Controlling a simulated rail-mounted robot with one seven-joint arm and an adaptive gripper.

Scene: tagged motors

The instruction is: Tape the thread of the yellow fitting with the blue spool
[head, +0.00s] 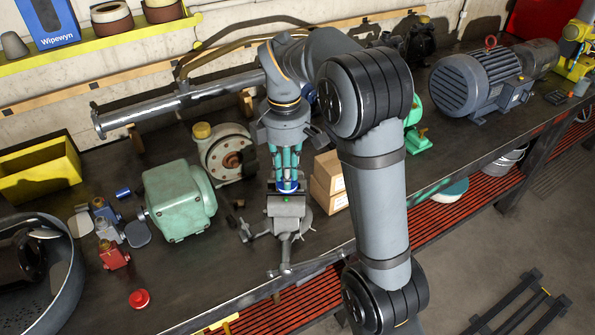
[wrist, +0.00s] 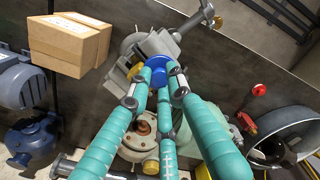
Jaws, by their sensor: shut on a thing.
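My gripper (head: 287,184) has teal fingers and is shut on a blue spool (wrist: 158,72), directly above the grey bench vise (head: 288,210). The spool also shows as a blue band between the fingertips in the head view (head: 287,187). In the wrist view, the vise (wrist: 180,42) lies just beyond the spool. A small yellow piece (wrist: 134,71), seemingly the yellow fitting, shows at the vise jaws beside the spool. Its thread is hidden, and I cannot tell whether the spool touches it. The fitting is hidden in the head view.
Small valves (head: 113,256), a red spool (head: 139,299) and a round grey tub (head: 65,300) are farther left.

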